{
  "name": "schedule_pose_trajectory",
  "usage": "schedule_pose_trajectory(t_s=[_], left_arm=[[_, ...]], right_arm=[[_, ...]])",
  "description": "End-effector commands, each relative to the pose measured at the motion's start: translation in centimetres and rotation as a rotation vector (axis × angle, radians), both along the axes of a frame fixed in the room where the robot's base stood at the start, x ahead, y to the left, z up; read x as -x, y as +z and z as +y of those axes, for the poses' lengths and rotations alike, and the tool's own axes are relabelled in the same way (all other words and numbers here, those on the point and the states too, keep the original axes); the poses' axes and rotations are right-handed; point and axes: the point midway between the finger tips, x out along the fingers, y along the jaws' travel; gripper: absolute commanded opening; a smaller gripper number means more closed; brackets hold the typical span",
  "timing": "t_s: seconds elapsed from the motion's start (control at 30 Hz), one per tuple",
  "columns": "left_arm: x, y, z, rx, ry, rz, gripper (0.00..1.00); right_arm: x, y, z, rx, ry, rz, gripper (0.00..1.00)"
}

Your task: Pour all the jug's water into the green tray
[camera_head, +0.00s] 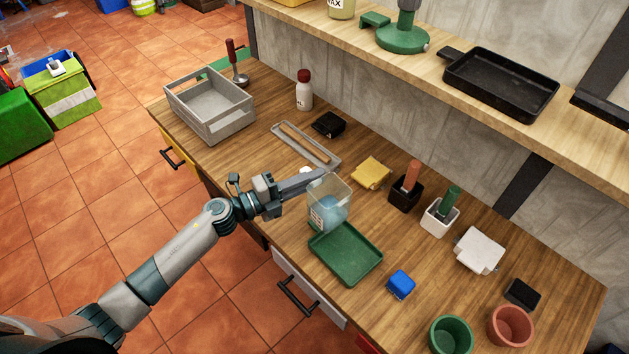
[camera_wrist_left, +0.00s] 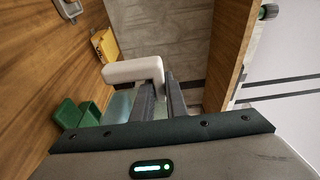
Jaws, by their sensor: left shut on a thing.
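The clear jug (camera_head: 327,207) holds pale blue water and has a label on its side. It looks close to upright, just behind the green tray (camera_head: 345,254) in the head view; whether its base touches the table I cannot tell. My left gripper (camera_head: 312,179) is shut on the jug's white handle, which shows in the left wrist view (camera_wrist_left: 134,71) at the fingers (camera_wrist_left: 162,97). The green tray lies flat near the table's front edge, and no water shows in it. My right gripper is in neither view.
A blue block (camera_head: 401,284) lies right of the tray. A yellow cloth (camera_head: 371,173), black holder (camera_head: 405,192) and white holder (camera_head: 439,215) stand behind. A narrow tray (camera_head: 306,145) and grey crate (camera_head: 210,104) are left. Green (camera_head: 451,335) and terracotta (camera_head: 510,326) pots stand right.

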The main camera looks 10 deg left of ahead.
Motion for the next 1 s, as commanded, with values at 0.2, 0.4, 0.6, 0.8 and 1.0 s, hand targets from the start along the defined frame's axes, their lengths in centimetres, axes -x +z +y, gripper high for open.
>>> schedule_pose_trajectory(t_s=[0.2, 0.4, 0.6, 0.8, 1.0], left_arm=[[0.0, 0.1, 0.0, 0.001, 0.001, -0.001, 0.0], [0.0, -0.1, 0.0, -0.001, 0.001, -0.003, 0.0], [-0.1, -1.2, 0.1, -0.029, 0.001, -0.028, 0.0], [-0.1, -2.6, 0.1, -0.073, 0.002, -0.066, 0.0], [-0.1, -3.0, 0.2, -0.097, 0.002, -0.089, 0.0]], right_arm=[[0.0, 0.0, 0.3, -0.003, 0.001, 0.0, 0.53], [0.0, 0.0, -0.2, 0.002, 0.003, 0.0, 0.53], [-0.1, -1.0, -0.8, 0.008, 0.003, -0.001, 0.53], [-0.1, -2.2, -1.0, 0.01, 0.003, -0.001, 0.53], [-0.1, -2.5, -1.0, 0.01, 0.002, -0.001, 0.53]])
